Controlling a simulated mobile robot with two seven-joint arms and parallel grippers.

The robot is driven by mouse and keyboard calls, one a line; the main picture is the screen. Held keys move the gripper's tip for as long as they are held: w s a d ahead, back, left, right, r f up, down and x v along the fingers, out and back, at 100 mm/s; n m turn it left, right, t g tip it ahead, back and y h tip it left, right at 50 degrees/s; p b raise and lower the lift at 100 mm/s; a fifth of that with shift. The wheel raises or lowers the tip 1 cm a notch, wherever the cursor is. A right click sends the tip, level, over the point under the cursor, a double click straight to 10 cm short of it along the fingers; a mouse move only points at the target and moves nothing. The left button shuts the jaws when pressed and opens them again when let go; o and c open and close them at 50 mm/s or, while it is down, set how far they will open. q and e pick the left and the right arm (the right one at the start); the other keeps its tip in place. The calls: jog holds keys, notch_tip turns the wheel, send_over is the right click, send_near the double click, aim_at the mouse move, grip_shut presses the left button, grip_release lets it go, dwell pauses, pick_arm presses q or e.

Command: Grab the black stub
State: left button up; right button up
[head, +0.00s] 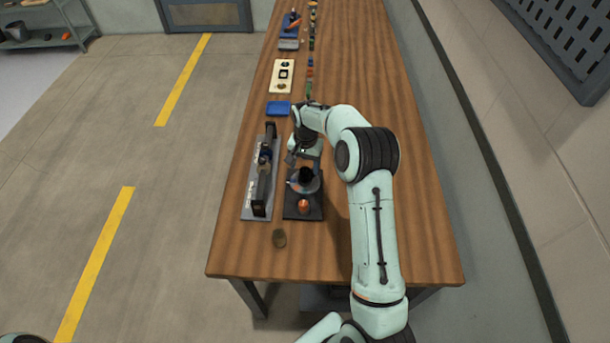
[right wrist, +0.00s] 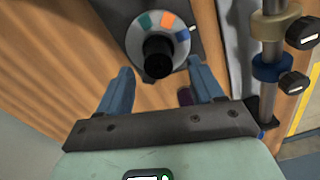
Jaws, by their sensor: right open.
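The black stub (head: 306,174) stands up from the middle of a grey round disc (head: 304,187) on a dark base plate (head: 290,213) near the table's front. In the right wrist view the stub (right wrist: 158,58) shows from above, and the disc (right wrist: 180,40) has orange, teal and blue patches. My right gripper (head: 304,162) is open over the far side of the disc. In the right wrist view its two blue fingers (right wrist: 160,72) are spread to either side of the stub. No grip on the stub shows. My left gripper is not in view.
A grey fixture with a rod and collars (head: 248,200) stands close left of the plate. A blue tray (head: 278,108) is farther back. The table's right side is mostly clear.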

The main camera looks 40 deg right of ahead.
aim_at(305, 169)
jog(key=shift+f, duration=1.55)
jog(key=shift+s, duration=0.1)
jog(key=c, duration=1.2)
jog(key=shift+r, duration=0.1)
grip_shut()
jog(key=shift+r, duration=0.1)
